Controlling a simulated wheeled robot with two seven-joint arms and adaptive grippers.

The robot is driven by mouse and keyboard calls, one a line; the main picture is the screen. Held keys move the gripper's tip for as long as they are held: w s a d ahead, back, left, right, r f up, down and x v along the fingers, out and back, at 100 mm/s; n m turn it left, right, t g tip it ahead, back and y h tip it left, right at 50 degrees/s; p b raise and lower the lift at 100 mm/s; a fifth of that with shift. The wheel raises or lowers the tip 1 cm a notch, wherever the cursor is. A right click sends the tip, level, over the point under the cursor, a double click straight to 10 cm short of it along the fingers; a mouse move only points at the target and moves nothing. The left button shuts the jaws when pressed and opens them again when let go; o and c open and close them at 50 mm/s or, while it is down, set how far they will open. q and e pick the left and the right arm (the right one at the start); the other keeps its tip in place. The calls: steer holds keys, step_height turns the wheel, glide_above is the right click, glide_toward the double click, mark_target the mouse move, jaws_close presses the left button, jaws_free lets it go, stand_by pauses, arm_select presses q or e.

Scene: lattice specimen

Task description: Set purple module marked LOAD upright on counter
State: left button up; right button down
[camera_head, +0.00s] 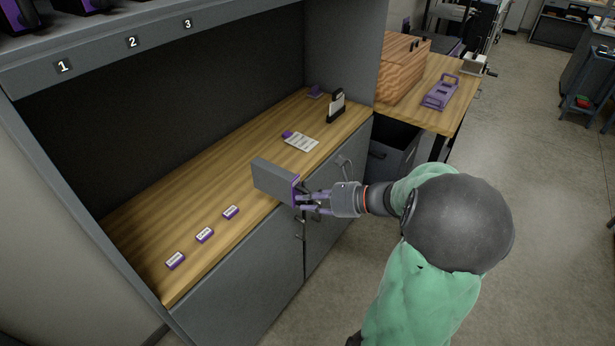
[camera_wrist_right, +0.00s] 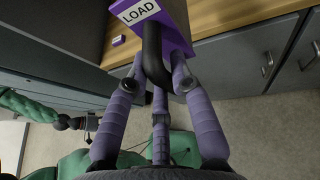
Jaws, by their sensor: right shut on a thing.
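The module (camera_head: 275,182) is a grey box with a purple end face. In the right wrist view that purple face (camera_wrist_right: 178,28) carries a white label reading LOAD and a black handle. My right gripper (camera_head: 304,199) is shut on this handle. The box points away from the gripper, over the front edge of the wooden counter (camera_head: 190,205). I cannot tell whether it touches the counter. A green-sleeved arm of mine shows small at the left of the right wrist view; its gripper is too small to read.
Several small purple labelled blocks (camera_head: 204,235) lie along the counter's front left. A white card (camera_head: 301,142) and a black holder (camera_head: 336,106) stand or lie to the right. A numbered shelf (camera_head: 132,42) overhangs the counter. Bare wood lies behind the blocks.

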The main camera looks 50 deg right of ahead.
step_height(320, 180, down, 5)
steer(key=b, duration=0.1)
steer(key=shift+w+d+b+x, duration=0.2)
steer(key=shift+d+b+x, duration=0.9)
steer(key=shift+x, duration=2.35)
steer(key=shift+w+d+b+x, duration=0.25)
steer(key=shift+b+x, duration=1.5)
steer(key=shift+x, duration=1.7)
steer(key=shift+w+d+b+x, duration=0.15)
steer(key=shift+d+b+x, duration=0.95)
steer(key=shift+x, duration=2.3)
steer(key=shift+a+f+b, duration=0.15)
steer(key=shift+a+b, duration=0.15)
steer(key=shift+a, duration=0.05)
steer(key=shift+f, duration=0.3)
steer(key=c, duration=1)
jaws_free()
